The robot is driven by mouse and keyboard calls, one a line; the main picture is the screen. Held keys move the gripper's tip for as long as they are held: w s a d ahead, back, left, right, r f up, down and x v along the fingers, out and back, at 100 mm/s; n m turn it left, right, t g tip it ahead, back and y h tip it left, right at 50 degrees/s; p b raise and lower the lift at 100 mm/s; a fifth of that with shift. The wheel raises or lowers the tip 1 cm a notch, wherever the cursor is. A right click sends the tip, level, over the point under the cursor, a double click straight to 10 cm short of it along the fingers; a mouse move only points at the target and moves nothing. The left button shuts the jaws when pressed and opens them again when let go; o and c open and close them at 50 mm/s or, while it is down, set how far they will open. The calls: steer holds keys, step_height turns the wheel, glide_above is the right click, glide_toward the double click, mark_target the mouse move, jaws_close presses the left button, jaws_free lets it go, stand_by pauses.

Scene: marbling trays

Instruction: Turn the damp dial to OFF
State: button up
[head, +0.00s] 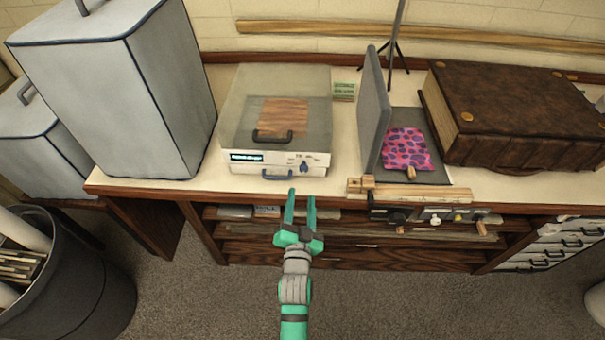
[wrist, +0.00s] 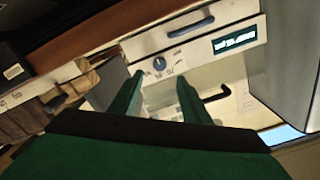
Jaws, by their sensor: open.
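A tall grey covered box (head: 125,90) stands left.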

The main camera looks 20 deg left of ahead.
mark_target(303, 171)
steer(key=x, duration=1)
steer(key=shift+w, duration=0.1)
steer(key=c, duration=1)
